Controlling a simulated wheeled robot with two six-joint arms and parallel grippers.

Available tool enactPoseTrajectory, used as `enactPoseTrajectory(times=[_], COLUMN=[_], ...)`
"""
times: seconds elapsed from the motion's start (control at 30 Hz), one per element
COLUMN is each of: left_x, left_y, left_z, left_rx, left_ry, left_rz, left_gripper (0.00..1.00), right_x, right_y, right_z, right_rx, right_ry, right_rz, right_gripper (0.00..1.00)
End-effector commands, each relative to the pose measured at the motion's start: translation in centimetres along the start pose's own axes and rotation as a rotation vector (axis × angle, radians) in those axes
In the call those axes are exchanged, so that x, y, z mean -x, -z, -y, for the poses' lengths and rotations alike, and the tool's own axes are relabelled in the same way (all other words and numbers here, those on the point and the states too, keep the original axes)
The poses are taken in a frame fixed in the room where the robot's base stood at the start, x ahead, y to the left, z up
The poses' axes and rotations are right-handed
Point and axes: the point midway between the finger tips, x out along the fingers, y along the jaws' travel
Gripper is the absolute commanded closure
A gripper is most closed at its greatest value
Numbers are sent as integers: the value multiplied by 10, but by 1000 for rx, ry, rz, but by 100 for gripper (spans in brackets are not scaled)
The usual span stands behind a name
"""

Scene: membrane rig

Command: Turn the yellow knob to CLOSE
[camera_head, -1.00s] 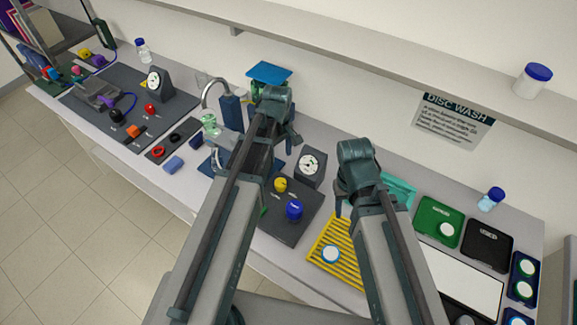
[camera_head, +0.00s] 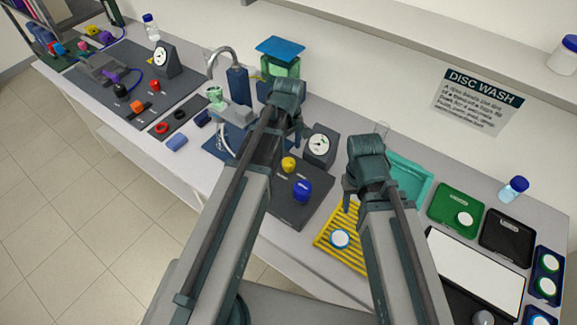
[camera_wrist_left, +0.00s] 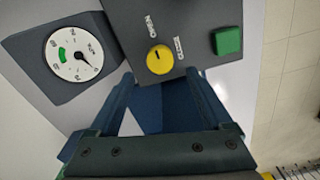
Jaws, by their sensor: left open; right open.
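The yellow knob (camera_head: 288,164) sits on a dark grey panel (camera_head: 289,214), with a larger blue knob (camera_head: 302,190) in front of it. In the left wrist view the yellow knob (camera_wrist_left: 160,59) lies between OPEN and CLOSE labels, with a small mark on its upper edge, on the OPEN side. My left gripper (camera_wrist_left: 164,88) is open and empty. Its fingertips point towards the knob and appear apart from it. In the head view my left gripper (camera_head: 292,125) is above and behind the knob. My right gripper (camera_head: 354,190) is open, right of the panel; its fingers are partly hidden.
A gauge block (camera_head: 319,146) stands close behind the knob. A green button (camera_wrist_left: 228,40) is on the panel. A blue-based stand with a tap (camera_head: 237,86) is left of the panel. A yellow rack (camera_head: 323,240) and teal tray (camera_head: 418,181) lie right.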

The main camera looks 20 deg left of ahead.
Motion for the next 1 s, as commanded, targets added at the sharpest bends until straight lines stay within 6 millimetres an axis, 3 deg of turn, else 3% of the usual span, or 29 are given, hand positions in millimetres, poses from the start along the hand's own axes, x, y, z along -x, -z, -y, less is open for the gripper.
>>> enactPoseTrajectory(times=[0.03, 0.33, 0.77, 0.83, 1.0], left_x=[-15, -53, -60, -60, -60], left_y=[0, 0, 0, 0, 0], left_z=[0, 0, 0, 0, 0], left_rx=[0, 0, 0, 0, 0], left_ry=[0, 0, 0, 0, 0], left_rz=[0, 0, 0, 0, 0], left_gripper=[17, 17, 17, 24, 54], right_x=[-14, -52, -60, -60, -60], right_y=[1, 3, 4, 4, 4], right_z=[1, 5, 6, 6, 6], right_rx=[2, 4, 3, 3, 3], right_ry=[0, -1, -1, -1, -1], right_rz=[0, 0, 0, 0, 0], right_gripper=[50, 50, 50, 50, 50])
